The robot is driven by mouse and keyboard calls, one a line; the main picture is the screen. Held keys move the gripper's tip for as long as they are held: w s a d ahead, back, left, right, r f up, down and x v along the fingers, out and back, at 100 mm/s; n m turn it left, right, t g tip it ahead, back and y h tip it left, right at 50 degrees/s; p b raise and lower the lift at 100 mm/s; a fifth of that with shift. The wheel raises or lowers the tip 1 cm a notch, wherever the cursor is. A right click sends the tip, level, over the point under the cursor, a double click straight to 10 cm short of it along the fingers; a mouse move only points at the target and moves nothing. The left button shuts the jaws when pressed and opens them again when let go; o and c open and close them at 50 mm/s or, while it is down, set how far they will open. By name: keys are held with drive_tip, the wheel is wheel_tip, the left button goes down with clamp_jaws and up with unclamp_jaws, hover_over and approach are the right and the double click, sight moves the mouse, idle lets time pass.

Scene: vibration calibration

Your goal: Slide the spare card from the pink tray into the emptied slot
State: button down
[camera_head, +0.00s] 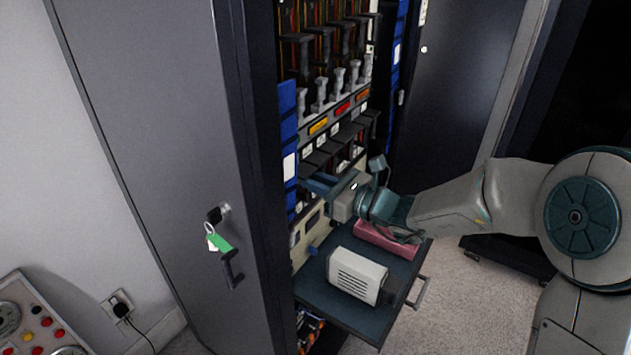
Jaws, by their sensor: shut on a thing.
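My gripper (314,187) reaches left into the open cabinet, its blue-grey fingers at the front of the lower card row (318,157). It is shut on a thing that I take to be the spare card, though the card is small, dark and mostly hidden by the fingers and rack. The pink tray (398,247) lies on the pull-out shelf below and behind my wrist. My wrist covers part of it, and I see no card on its visible part. The emptied slot cannot be made out from here.
A white vented box (357,276) stands on the dark pull-out shelf (345,318), in front of the pink tray. The left cabinet door (160,130) stands open with a green-tagged key (219,241). Upper modules with pale handles (340,80) and blue side strips (288,150) flank the opening.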

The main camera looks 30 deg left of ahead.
drive_tip(key=shift+a+r, duration=0.15)
drive_tip(key=shift+a, duration=0.15)
idle(0.4)
drive_tip(key=c, duration=1.3)
unclamp_jaws()
drive_tip(key=shift+a, duration=0.1)
drive_tip(key=shift+f+b, duration=0.7)
drive_tip(key=shift+d, duration=0.2)
drive_tip(key=shift+s+d, duration=0.2)
drive_tip(key=shift+d, duration=2.15)
drive_tip(key=d, duration=0.6)
drive_tip(key=shift+s, duration=0.2)
